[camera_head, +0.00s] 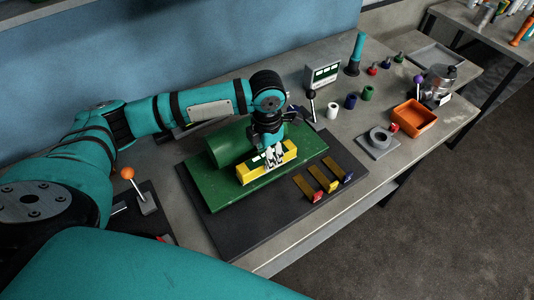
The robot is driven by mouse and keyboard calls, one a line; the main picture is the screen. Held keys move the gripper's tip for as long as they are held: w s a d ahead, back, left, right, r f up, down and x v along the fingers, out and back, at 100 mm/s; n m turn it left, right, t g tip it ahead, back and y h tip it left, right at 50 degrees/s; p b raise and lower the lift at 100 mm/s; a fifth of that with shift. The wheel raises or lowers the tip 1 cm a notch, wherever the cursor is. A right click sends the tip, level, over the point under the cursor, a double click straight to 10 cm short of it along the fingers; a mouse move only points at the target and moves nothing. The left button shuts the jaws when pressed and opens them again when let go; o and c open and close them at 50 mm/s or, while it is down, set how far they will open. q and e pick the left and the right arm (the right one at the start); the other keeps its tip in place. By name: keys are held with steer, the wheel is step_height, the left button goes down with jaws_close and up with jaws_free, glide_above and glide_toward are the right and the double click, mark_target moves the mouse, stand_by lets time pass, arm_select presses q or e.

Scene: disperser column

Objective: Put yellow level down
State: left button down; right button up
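The yellow level (252,174) is a long yellow bar in front of a green cylinder (231,146) on a green plate (222,191). My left gripper (274,158) points down at the level's middle, and its light fingers cover part of it. The gripper looks shut on the level, though the far finger is hidden. The level is at or just above the plate; I cannot tell whether it touches. My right gripper is not in view.
A dark mat (240,233) lies under the plate, with several small colour-tipped bars on its right. An orange bin (414,115) is at the right, and an orange-knobbed lever (128,173) at the left.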

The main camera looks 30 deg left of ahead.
arm_select(q)
steer(key=shift+f, duration=0.6)
steer(key=shift+f, duration=0.15)
steer(key=c, duration=1.1)
jaws_free()
steer(key=shift+r+b, duration=1.55)
steer(key=shift+r, duration=4.6)
